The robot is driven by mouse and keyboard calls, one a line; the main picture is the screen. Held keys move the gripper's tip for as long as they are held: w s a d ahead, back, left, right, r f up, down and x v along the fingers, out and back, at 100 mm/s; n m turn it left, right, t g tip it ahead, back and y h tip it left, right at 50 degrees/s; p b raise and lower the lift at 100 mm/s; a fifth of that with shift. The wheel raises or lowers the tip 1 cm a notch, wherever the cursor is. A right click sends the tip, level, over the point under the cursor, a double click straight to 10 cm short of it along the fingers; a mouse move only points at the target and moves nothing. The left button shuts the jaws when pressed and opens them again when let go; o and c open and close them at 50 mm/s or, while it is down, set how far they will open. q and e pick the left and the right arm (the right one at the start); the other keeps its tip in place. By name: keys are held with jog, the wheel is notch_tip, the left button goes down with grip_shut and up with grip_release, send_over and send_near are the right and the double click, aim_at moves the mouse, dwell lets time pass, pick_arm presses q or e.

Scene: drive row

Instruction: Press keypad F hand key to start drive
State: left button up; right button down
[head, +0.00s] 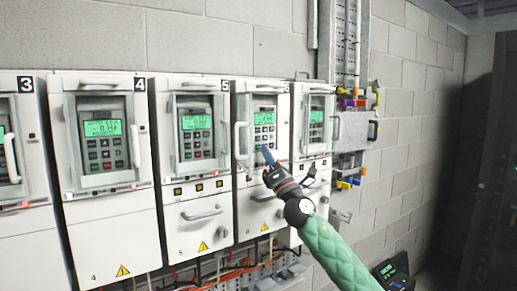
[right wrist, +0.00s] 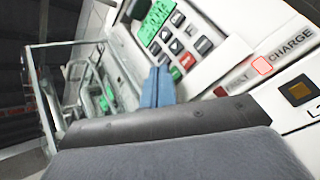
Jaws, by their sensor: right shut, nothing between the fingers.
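My right gripper (head: 266,155) has blue fingertips, shut with nothing between them. It is at the lower part of the keypad (head: 264,128) on the fourth cabinet from the left, which has a lit green display. In the right wrist view, the blue fingers (right wrist: 158,87) point at the lower keys of that keypad (right wrist: 178,38), close to a green key (right wrist: 187,60). I cannot tell whether they touch a key. The key labels are too small to read. My left gripper is not in view.
Similar cabinets with keypads stand to the left, numbered 3, 4 and 5 (head: 194,135). A narrower cabinet (head: 313,120) stands to the right. A clear door with a handle (head: 241,138) stands open beside the keypad. A red CHARGE light (right wrist: 262,65) glows below.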

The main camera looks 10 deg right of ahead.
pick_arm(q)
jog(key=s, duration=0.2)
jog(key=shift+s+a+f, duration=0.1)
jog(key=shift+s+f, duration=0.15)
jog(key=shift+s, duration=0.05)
pick_arm(e)
jog(key=shift+w+a, duration=0.15)
jog(key=shift+w, duration=0.25)
dwell(0.8)
pick_arm(q)
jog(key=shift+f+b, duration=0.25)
jog(key=shift+b, duration=0.35)
pick_arm(e)
jog(key=shift+w+f, duration=0.1)
jog(key=shift+w, duration=0.25)
jog(key=shift+s, duration=0.25)
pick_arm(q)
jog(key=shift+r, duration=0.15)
pick_arm(e)
jog(key=shift+s+f, duration=0.1)
jog(key=shift+s, duration=0.4)
